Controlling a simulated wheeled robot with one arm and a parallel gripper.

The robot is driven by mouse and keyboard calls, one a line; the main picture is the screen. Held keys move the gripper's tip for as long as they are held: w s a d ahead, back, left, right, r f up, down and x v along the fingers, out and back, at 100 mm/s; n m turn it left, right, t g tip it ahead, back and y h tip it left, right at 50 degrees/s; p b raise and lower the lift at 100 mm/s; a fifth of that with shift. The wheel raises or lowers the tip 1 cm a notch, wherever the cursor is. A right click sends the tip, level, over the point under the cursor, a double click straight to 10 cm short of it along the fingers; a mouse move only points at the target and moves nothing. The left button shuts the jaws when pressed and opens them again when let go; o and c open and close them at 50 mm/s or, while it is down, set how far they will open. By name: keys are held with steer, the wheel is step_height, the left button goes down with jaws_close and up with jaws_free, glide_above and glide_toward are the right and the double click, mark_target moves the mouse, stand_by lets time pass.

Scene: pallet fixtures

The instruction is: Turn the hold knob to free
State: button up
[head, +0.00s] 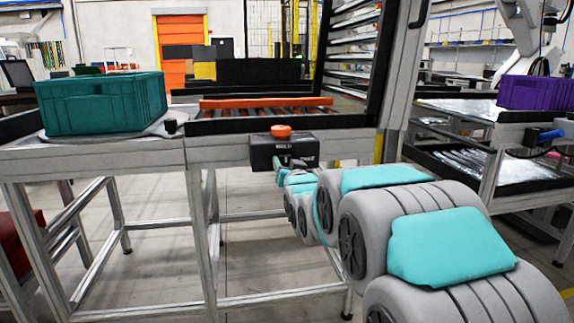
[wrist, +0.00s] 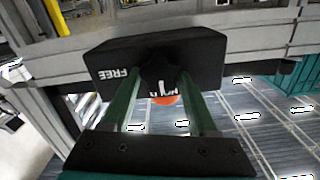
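The hold knob (wrist: 160,68) is a dark lobed knob on the front of a black box (wrist: 105,53). The box also shows in the head view (head: 262,157), fixed to the front edge of the metal bench. In the wrist view the lettering is upside down: FREE is left of the knob, and HOLD is partly visible below it. A white mark on the knob is on the HOLD side. My gripper (wrist: 160,78) is at the knob, its two green fingers apart on either side of it. I cannot tell whether they touch it. In the head view, my gripper (head: 283,166) is small and partly hidden.
An orange button (head: 281,131) tops the box; it peeks out between my fingers in the wrist view (wrist: 167,99). Behind are bench rollers (head: 262,114) and an orange bar (head: 265,103). A green crate (head: 102,104) stands left. A frame post (head: 402,75) rises close right.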

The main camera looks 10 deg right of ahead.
steer(key=c, duration=0.8)
steer(key=shift+m+b, duration=0.3)
steer(key=shift+m, duration=0.1)
steer(key=m+b, duration=0.1)
steer(key=m, duration=0.2)
steer(key=shift+f+b, duration=0.1)
steer(key=shift+b, duration=0.25)
steer(key=m+b, duration=0.1)
steer(key=m, duration=0.3)
steer(key=shift+f+m, duration=0.1)
steer(key=shift+m, duration=0.2)
steer(key=m, duration=0.5)
steer(key=shift+d+b, duration=0.1)
steer(key=shift+b, duration=0.25)
steer(key=shift+f+m, duration=0.15)
steer(key=shift+m, duration=2.25)
